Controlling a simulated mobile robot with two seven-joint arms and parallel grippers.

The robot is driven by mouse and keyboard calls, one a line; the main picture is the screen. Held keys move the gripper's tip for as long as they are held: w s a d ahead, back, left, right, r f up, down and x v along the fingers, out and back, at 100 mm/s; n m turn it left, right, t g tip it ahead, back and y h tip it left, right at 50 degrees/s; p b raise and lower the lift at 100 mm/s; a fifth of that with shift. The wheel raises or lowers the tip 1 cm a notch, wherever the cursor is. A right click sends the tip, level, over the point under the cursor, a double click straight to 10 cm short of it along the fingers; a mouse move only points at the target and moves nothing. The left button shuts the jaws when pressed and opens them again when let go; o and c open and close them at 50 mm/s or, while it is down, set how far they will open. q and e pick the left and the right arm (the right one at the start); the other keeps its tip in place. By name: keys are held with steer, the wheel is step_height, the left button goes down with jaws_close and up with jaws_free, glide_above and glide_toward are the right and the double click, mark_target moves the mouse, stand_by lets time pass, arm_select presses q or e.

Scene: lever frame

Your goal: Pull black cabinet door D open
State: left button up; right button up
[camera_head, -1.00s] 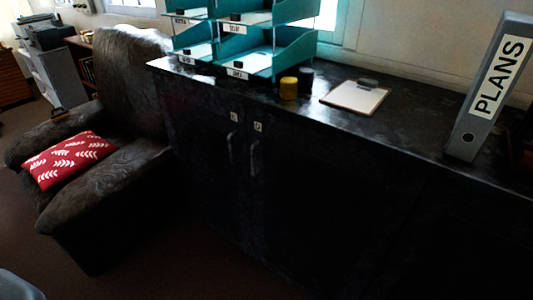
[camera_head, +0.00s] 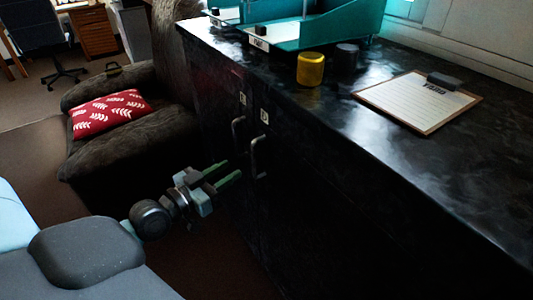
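The black cabinet (camera_head: 330,200) has two doors side by side, each with a bar handle and a small white label. The left door's handle (camera_head: 237,132) is under its label (camera_head: 242,99). The right door's handle (camera_head: 256,157) is under its label (camera_head: 264,117). The label letters are too small to read surely, so I cannot tell which door is D. Both doors look closed. My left gripper (camera_head: 234,168) is in front of the doors, just left of and slightly below the right handle. Its green fingers are apart with nothing between them. My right gripper is not in view.
A dark armchair (camera_head: 125,140) with a red cushion (camera_head: 110,113) stands left of the cabinet. On the cabinet top are a teal tray rack (camera_head: 345,25), a yellow pot (camera_head: 311,69), a dark pot (camera_head: 346,57) and a clipboard (camera_head: 420,100). Floor shows between armchair and cabinet.

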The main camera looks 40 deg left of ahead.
arm_select(q)
steer(key=w+d, duration=0.1)
steer(key=w, duration=0.6)
steer(key=shift+w+d+r+p, duration=0.2)
steer(key=shift+w+p, duration=0.15)
steer(key=shift+p, duration=0.05)
jaws_close()
stand_by(0.3)
